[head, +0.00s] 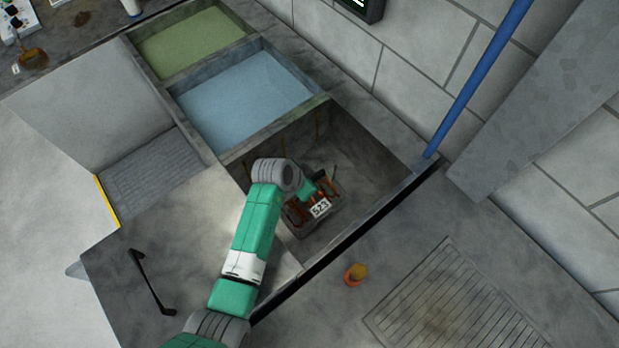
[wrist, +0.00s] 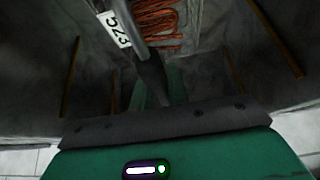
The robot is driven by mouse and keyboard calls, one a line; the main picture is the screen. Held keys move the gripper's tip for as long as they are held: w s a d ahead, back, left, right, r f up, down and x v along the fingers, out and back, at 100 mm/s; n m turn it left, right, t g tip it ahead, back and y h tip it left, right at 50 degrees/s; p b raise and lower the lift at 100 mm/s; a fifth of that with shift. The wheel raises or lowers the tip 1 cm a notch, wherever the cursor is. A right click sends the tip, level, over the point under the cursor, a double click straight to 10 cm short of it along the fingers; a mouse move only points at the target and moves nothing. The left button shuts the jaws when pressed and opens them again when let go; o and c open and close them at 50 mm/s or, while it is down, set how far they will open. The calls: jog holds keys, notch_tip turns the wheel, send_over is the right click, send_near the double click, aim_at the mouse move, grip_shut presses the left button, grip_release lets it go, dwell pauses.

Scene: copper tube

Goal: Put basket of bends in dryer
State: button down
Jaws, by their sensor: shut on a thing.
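The basket (head: 303,228) is a grey box of copper-coloured bends, with a white tag (head: 320,208) that seems to read 523. In the wrist view the handle bar (wrist: 137,43), the tag (wrist: 117,30) and the bends (wrist: 160,22) show at the top. No label marks which bay is the dryer.
A blue pole (head: 480,80) stands at the bay's right corner. A flat panel with a black handle (head: 150,282) lies at left.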

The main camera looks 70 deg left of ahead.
jog(key=shift+w+a+r, duration=0.1)
jog(key=shift+a, duration=0.05)
jog(key=c, duration=1.4)
grip_release()
jog(key=shift+f, duration=0.2)
jog(key=shift+o, duration=0.2)
jog(key=shift+r, duration=0.1)
jog(key=p+v, duration=0.4)
jog(key=v, duration=0.8)
jog(key=shift+p, duration=0.35)
jog(key=shift+r, duration=0.1)
